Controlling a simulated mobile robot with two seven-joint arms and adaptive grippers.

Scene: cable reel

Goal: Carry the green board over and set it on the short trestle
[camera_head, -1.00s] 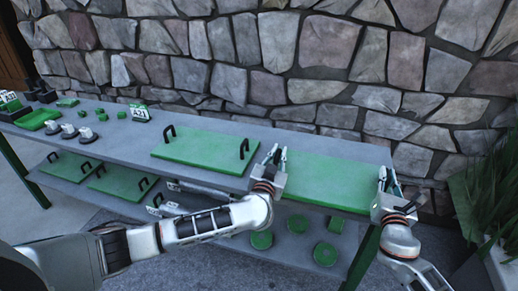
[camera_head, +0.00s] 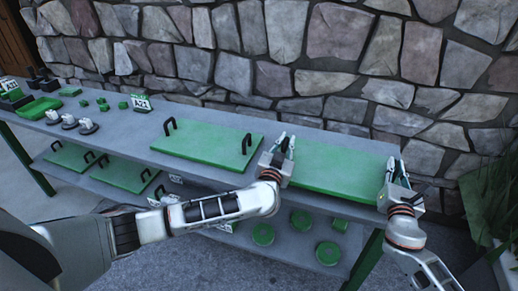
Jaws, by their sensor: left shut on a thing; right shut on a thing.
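A plain green board (camera_head: 336,172) is at the right end of the long grey table. My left gripper (camera_head: 283,150) is shut at its left end. My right gripper (camera_head: 396,178) is shut at its right end. The board's handles are hidden by the grippers. I cannot tell whether the board touches the tabletop or is just above it. A second green board (camera_head: 205,146) with two black handles lies on the table, left of my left gripper. I cannot make out a short trestle in this view.
The grey table (camera_head: 150,124) has a lower shelf with more green handled boards (camera_head: 118,172) and several green round pieces (camera_head: 263,234). Small parts and a green tray (camera_head: 40,108) stand at the left. A stone wall is behind; a plant (camera_head: 492,205) stands at the right.

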